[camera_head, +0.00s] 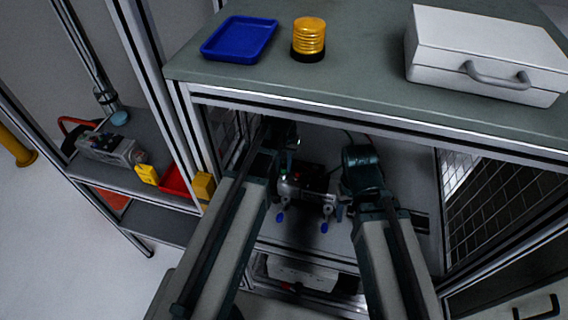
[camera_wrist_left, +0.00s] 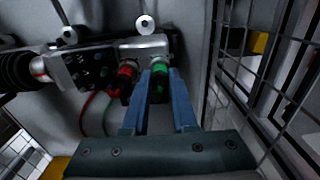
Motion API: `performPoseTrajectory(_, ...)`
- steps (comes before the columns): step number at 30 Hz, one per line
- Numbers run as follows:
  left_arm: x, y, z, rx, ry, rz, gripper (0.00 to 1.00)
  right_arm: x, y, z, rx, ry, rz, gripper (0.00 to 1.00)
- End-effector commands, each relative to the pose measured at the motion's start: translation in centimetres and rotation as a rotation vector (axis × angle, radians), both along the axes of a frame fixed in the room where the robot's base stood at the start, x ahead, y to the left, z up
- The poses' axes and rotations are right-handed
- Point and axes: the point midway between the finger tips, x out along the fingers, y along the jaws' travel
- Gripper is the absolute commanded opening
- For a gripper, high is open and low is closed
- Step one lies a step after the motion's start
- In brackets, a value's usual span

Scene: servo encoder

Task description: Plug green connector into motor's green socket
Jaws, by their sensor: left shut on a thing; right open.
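The motor assembly (camera_head: 290,188) lies inside the cabinet bay, between my two arms. In the left wrist view its metal body (camera_wrist_left: 88,66) ends in a silver block (camera_wrist_left: 143,47) on the right. My left gripper (camera_wrist_left: 160,84) has its blue fingers shut on the green connector (camera_wrist_left: 161,79), whose green ring is at the front of the block. The green socket is hidden behind it, and I cannot tell how deep the connector sits. A red connector (camera_wrist_left: 127,69) is beside it on the left. My right gripper (camera_head: 358,172) is open, right of the motor; its fingertips are unclear.
The bay is framed by metal rails under a worktop (camera_head: 350,75) carrying a blue tray (camera_head: 240,40), a yellow beacon (camera_head: 309,37) and a white case (camera_head: 480,60). Wire mesh (camera_wrist_left: 262,95) stands close right of my left gripper. Red and green cables (camera_wrist_left: 86,112) hang below the motor.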

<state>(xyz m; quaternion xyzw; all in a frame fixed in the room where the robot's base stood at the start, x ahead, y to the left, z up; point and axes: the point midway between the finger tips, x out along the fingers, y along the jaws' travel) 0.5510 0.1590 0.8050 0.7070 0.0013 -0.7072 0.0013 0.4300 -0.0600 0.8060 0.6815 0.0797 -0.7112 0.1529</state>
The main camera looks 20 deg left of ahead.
Motion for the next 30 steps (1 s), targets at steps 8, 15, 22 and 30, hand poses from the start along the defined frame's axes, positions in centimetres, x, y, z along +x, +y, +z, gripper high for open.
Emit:
performPoseTrajectory(8,0.0,0.0,-0.1,0.0,0.0,0.0,0.0,0.0,0.0,-0.1,0.0,0.0,0.0,0.61)
performPoseTrajectory(15,0.0,0.0,-0.1,0.0,0.0,0.0,0.61,0.0,0.0,-0.1,0.0,0.0,0.0,0.61)
performPoseTrajectory(22,0.0,0.0,-0.1,0.0,0.0,0.0,0.61,0.0,0.0,-0.1,0.0,0.0,0.0,0.61)
performPoseTrajectory(30,0.0,0.0,1.2,0.0,0.0,0.0,0.61,0.0,0.0,1.2,0.0,0.0,0.0,0.61)
